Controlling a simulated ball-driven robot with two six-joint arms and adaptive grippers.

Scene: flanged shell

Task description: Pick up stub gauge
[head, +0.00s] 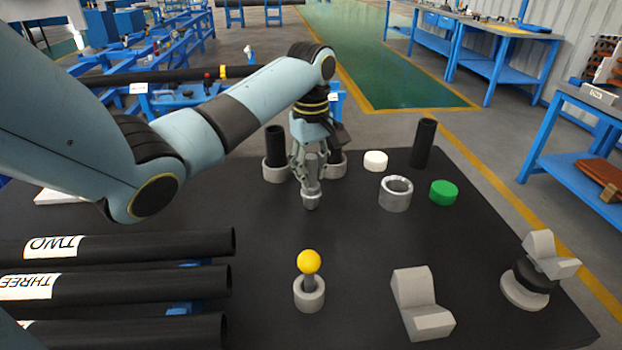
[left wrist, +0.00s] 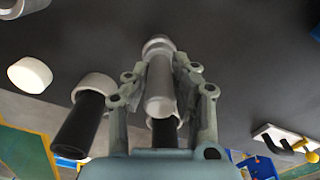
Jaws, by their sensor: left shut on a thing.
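The stub gauge (head: 311,190) is a grey rod with a wider collar near its lower end. My left gripper (head: 309,170) is shut on its upper shaft and holds it roughly upright over the dark table. I cannot tell whether its lower end touches the table. In the left wrist view the gauge (left wrist: 160,85) lies between the two fingers of my left gripper (left wrist: 161,78), its collar end pointing away from the camera. My right gripper is not in view.
Two grey ring holders with black tubes stand behind the gauge, the left one (head: 277,172) clearest. A metal ring (head: 396,194), white disc (head: 375,160), green disc (head: 444,192) and black tube (head: 424,144) are right. A yellow-knobbed piece (head: 309,263) and V-block (head: 420,303) are nearer.

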